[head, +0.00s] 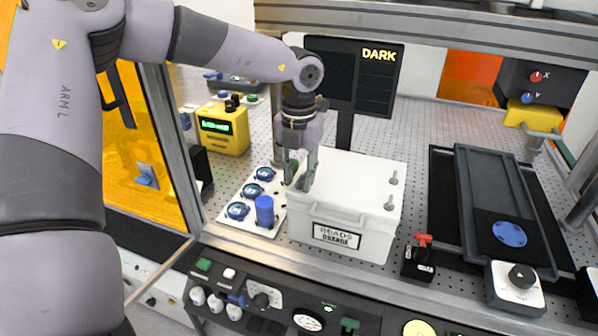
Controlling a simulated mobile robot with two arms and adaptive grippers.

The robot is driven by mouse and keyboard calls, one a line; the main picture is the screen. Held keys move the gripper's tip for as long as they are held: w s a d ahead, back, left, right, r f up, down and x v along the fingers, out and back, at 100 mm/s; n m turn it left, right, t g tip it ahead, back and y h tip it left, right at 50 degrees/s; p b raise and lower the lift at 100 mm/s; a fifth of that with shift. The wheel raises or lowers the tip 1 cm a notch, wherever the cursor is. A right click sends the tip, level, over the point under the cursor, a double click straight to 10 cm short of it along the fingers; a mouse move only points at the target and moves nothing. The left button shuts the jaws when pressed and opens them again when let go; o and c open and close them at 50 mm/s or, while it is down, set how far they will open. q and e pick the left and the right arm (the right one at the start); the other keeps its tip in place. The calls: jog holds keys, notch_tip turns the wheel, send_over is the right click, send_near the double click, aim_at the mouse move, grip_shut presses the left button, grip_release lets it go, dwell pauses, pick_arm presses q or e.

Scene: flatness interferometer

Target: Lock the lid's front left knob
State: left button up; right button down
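A white box with a closed white lid (350,182) stands on the perforated table, with a black-and-white label (336,235) on its front that seems to include "BEADS". Two small grey knobs show on the lid's right side, one at the back (394,178) and one at the front (389,203). My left gripper (298,185) points down at the lid's left edge, near its front left part. My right gripper is out of view.
A white board with blue round parts (237,211) and a blue cylinder (264,211) stand left of the box. A black block with a red handle (420,258) and a dark grey tray (490,195) are to the right. A dark screen reading "DARK" (379,54) stands behind.

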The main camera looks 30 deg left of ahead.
pick_arm(q)
jog(key=c, duration=0.5)
grip_shut()
